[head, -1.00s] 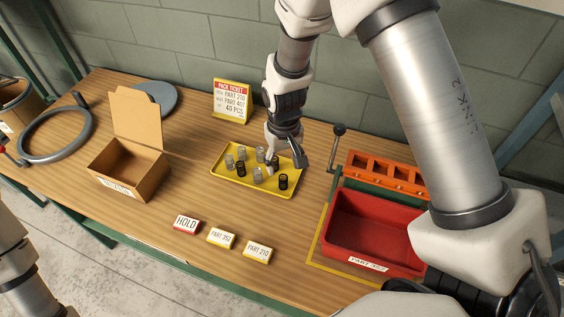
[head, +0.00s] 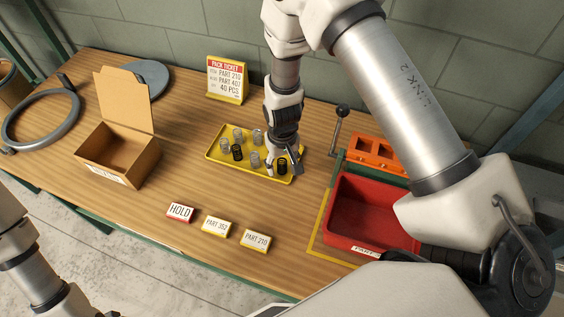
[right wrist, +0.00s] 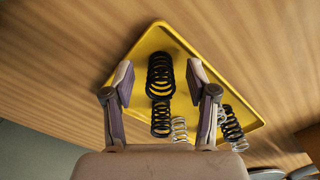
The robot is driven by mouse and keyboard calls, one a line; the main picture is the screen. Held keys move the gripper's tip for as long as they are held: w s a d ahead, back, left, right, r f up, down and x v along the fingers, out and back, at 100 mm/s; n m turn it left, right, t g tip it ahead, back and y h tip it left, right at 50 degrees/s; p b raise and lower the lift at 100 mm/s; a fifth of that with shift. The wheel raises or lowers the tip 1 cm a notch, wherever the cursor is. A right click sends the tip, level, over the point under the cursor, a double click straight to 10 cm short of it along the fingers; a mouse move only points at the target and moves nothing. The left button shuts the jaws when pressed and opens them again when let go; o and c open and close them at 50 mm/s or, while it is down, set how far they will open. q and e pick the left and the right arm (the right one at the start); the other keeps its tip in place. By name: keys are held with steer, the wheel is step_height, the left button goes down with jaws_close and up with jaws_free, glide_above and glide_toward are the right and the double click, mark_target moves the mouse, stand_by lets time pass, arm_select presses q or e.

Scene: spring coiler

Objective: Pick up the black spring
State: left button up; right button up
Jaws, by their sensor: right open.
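Black springs stand among silver ones on a yellow tray (head: 222,158). One black spring (head: 282,167) is near the tray's front right corner. My right gripper (head: 284,168) is open and low over the tray at that spring. In the right wrist view a large black spring (right wrist: 160,76) shows between the two spread fingers (right wrist: 160,82), with a visible gap on each side. Another black spring (right wrist: 161,119) shows below it, and a further one (right wrist: 232,130) lies outside the right finger. Another black spring (head: 237,152) stands at the tray's left part. My left gripper is out of view.
A red bin (head: 345,243) and an orange slotted block (head: 378,155) stand right of the tray, beside a black-knobbed lever (head: 338,128). An open cardboard box (head: 95,160) is at left. Small label blocks (head: 215,227) lie in front. A pack ticket stand (head: 226,82) is behind.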

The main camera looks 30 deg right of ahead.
jaws_close()
steer(key=shift+r, duration=0.2)
